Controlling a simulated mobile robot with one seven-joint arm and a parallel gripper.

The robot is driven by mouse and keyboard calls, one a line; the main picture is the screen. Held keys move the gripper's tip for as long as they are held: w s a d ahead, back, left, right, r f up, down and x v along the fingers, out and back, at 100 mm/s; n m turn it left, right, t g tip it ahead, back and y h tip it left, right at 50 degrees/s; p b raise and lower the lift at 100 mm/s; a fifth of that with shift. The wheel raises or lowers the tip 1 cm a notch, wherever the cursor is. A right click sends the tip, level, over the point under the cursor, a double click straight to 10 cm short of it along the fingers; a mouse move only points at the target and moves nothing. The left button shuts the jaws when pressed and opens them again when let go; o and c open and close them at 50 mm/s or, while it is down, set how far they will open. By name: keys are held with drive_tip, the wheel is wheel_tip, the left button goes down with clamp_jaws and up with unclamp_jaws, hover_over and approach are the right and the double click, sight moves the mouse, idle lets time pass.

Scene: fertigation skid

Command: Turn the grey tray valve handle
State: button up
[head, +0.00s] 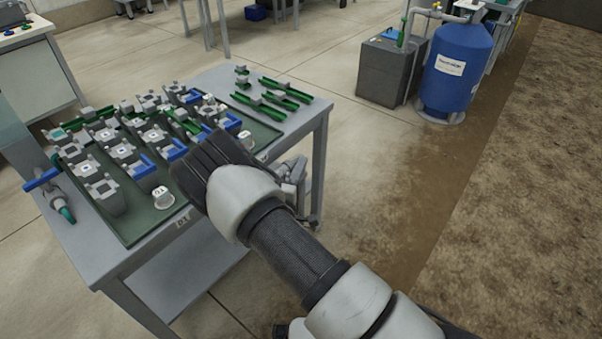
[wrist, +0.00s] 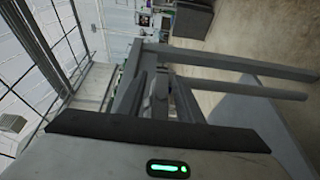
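A grey fitting (head: 292,174) shows beside the right edge of the table in the head view, partly behind my arm. It may be the grey valve, but I cannot separate its handle clearly. In the wrist view, a light grey part (wrist: 160,90) stands between darker grey pieces at my gripper (wrist: 165,100), close to the table frame. The finger gap is unclear, and I cannot tell whether the fingers touch the handle.
The grey table (head: 225,250) carries a green tray (head: 130,232) with several grey, blue and green valve parts. A blue-handled valve (head: 42,179) is at its left end. A blue tank (head: 455,75) and grey box (head: 383,72) stand behind. Floor right of the table is clear.

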drive_tip(key=shift+w, duration=0.2)
drive_tip(key=shift+c, duration=0.2)
clamp_jaws()
